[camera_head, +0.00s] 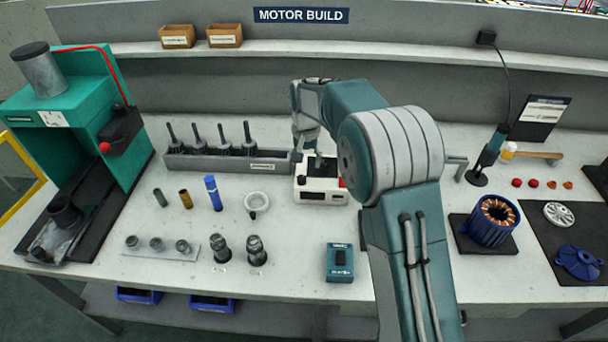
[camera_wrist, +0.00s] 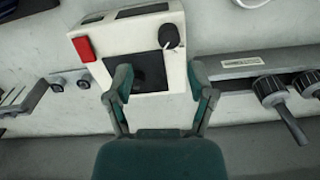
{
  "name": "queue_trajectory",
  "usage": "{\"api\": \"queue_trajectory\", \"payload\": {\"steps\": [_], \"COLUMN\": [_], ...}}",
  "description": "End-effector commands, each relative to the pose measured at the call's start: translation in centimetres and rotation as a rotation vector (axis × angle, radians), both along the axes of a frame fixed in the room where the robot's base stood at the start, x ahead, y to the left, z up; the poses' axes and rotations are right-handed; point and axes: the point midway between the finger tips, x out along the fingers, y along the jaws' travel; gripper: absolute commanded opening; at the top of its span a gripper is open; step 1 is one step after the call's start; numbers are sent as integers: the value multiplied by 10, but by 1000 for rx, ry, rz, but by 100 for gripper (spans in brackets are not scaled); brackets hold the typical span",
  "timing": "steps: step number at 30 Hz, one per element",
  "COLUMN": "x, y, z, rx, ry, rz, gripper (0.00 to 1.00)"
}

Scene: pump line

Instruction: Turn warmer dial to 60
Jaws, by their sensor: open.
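The warmer is a white box (camera_head: 322,196) at the middle of the bench; it also shows in the wrist view (camera_wrist: 113,38). Its black dial (camera_wrist: 168,36) has a pale pointer mark, and the scale is too small to read. A red switch (camera_wrist: 84,48) sits at the other side of its top, with a dark square plate (camera_wrist: 148,62) between. My gripper (camera_wrist: 161,83) is open and empty above the plate, its fingers apart. The dial lies ahead of the right finger, and neither finger appears to touch it. In the head view my gripper (camera_head: 313,160) is partly hidden by my arm.
A rack (camera_head: 225,163) with upright black-handled tools stands left of the warmer. A teal device (camera_head: 340,262) lies in front. A white ring (camera_head: 257,200) is front left. A blue motor stator (camera_head: 493,222) stands at right. Bare bench lies between warmer and device.

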Motion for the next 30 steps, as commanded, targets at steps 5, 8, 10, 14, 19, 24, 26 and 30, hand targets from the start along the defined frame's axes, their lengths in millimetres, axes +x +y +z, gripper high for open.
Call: {"api": "queue_trajectory", "payload": {"steps": [5, 8, 10, 14, 19, 24, 26, 30], "x": [-1, -1, -1, -1, 0, 0, -1, 0], "y": [3, 2, 1, -2, -1, 2, 2, 2], "z": [-34, -47, -53, -59, -60, -60, -60, -60], "rx": [-3, -1, 0, 4, 2, 0, 0, 1], "ry": [2, 1, 1, -1, 0, -1, -1, 0], "rz": [3, 3, 2, 1, 1, 3, 3, 2], "gripper": [71, 71, 71, 71, 71, 26, 0, 0]}}
